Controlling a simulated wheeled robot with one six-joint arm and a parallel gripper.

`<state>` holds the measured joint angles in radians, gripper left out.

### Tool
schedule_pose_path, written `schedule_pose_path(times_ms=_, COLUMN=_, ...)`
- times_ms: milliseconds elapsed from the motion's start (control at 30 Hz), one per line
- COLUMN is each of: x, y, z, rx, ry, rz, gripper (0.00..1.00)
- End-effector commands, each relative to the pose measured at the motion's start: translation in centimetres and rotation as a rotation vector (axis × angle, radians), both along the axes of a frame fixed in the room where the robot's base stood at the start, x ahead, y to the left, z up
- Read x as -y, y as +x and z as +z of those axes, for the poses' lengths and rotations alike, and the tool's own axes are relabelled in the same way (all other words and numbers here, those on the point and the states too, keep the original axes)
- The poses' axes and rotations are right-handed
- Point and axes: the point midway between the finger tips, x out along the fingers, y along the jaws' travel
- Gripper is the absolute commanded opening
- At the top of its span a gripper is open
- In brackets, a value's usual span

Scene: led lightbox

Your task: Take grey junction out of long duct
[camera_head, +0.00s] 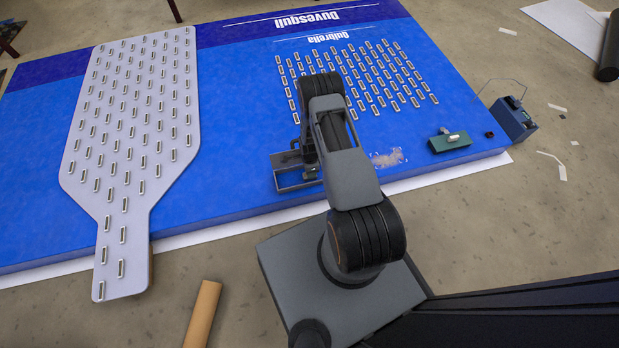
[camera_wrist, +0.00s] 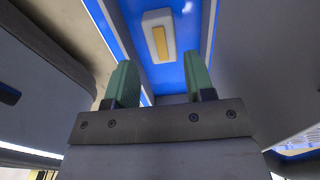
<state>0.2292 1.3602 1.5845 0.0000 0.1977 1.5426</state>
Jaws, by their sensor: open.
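My gripper (camera_wrist: 160,72) has two green fingers, wide apart with nothing held between them. In the wrist view, a pale block with a yellow strip (camera_wrist: 159,38) lies beyond the fingertips on a blue surface. Large grey surfaces flank the fingers on both sides, too close to identify. In the head view, a grey open-framed tray-like piece (camera_head: 297,181) sits beside my arm's end, partly hidden by the arm. I cannot tell whether it is the long duct. I cannot make out the grey junction for certain.
A grey paddle-shaped panel (camera_head: 130,120) with rows of small modules lies on the blue board (camera_head: 235,130). More module rows (camera_head: 380,75) lie behind my arm. A teal tray (camera_head: 437,147) and a blue box (camera_head: 513,120) are at right. A brown tube (camera_head: 203,315) lies on the floor.

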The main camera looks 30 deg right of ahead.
Motion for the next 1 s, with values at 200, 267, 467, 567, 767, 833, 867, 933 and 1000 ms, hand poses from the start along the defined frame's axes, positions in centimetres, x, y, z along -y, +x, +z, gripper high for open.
schedule_pose_path(times_ms=200, x=0.0, y=0.1, z=-0.8, rx=0.001, ry=0.0, rz=0.001, gripper=0.49)
schedule_pose_path(times_ms=267, x=0.0, y=0.0, z=-1.3, rx=0.0, ry=0.0, rz=0.001, gripper=0.49)
schedule_pose_path(times_ms=467, x=0.0, y=0.1, z=-4.1, rx=0.0, ry=0.0, rz=0.001, gripper=0.49)
schedule_pose_path(times_ms=567, x=0.0, y=0.1, z=-5.3, rx=0.0, ry=0.0, rz=0.001, gripper=0.49)
schedule_pose_path(times_ms=767, x=0.0, y=0.1, z=-5.6, rx=0.001, ry=0.0, rz=0.001, gripper=0.49)
schedule_pose_path(times_ms=833, x=0.0, y=0.1, z=-5.6, rx=0.001, ry=0.0, rz=0.001, gripper=0.49)
schedule_pose_path(times_ms=867, x=0.0, y=0.1, z=-5.6, rx=0.001, ry=0.0, rz=0.001, gripper=0.48)
schedule_pose_path(times_ms=933, x=0.0, y=0.1, z=-5.6, rx=0.001, ry=0.0, rz=0.001, gripper=0.41)
schedule_pose_path(times_ms=1000, x=0.0, y=0.1, z=-5.6, rx=0.001, ry=0.0, rz=0.001, gripper=0.35)
